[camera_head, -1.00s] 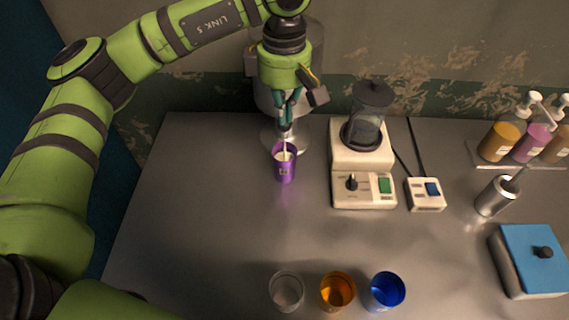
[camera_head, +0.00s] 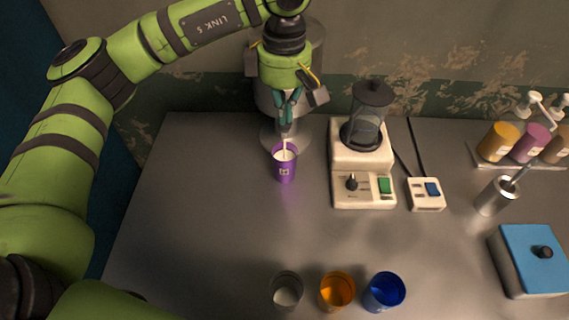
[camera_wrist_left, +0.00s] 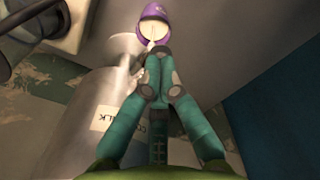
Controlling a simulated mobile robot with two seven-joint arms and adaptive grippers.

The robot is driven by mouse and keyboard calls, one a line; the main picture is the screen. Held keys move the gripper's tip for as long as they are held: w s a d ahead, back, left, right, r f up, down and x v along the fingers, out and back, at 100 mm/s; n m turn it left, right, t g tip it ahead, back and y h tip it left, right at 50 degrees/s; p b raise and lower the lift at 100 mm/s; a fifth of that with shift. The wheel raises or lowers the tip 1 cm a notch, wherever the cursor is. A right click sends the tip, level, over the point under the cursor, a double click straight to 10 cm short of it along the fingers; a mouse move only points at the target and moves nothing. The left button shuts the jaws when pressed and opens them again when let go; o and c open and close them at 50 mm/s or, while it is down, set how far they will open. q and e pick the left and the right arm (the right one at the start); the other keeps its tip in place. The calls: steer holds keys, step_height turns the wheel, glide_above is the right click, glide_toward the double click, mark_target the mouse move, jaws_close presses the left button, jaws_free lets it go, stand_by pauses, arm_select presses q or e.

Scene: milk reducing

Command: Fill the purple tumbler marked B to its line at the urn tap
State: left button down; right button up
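The purple tumbler (camera_head: 286,174) stands upright on the counter under the urn tap, with a pale mark on its front. A thin white stream runs into it and white liquid shows inside; the fill line cannot be made out. In the left wrist view the tumbler (camera_wrist_left: 153,13) is at the top, with a white surface inside. The metal urn (camera_head: 262,98) stands behind my left gripper (camera_head: 285,124). Its label, partly hidden, shows in the wrist view (camera_wrist_left: 108,120). My left gripper's fingers are closed together at the tap, hiding the tap handle. My right gripper is not in view.
A white blender-like machine (camera_head: 363,190) and a small switch box (camera_head: 425,194) stand right of the tumbler. A grey cup (camera_head: 286,291), an orange cup (camera_head: 337,291) and a blue cup (camera_head: 385,291) stand in front. Pump bottles, a metal canister (camera_head: 494,198) and a blue-topped box (camera_head: 532,256) are at right.

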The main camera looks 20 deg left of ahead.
arm_select(q)
steer(key=shift+r+p, duration=2)
steer(key=shift+r, duration=1.5)
